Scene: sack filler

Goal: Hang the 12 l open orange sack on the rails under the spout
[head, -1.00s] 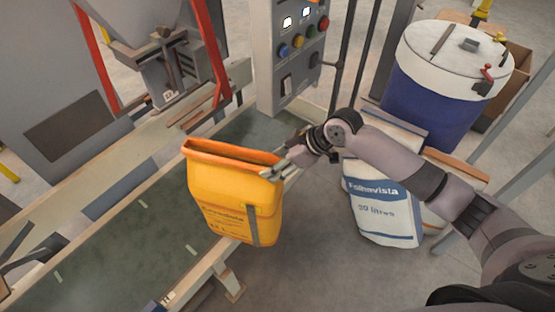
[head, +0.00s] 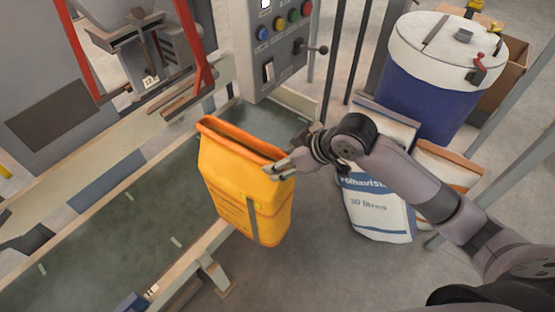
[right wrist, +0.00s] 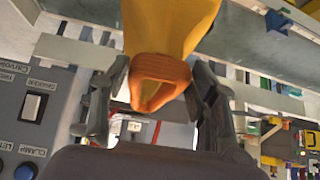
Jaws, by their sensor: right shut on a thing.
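The orange sack (head: 243,190) hangs upright from my right gripper (head: 278,168), with its open mouth facing up. The gripper is shut on the right end of its rim. In the right wrist view the sack's folded rim (right wrist: 160,82) lies between the two fingers. The sack is in front of the conveyor's near edge, in the middle of the head view. The spout (head: 140,50) is at the upper left, with red rails (head: 192,85) around it, apart from the sack. My left gripper is not in view.
A control panel (head: 270,55) with coloured buttons and a lever stands behind the sack. The green conveyor belt (head: 120,220) runs along the left. White sacks (head: 380,215) and a blue drum (head: 435,95) stand at the right.

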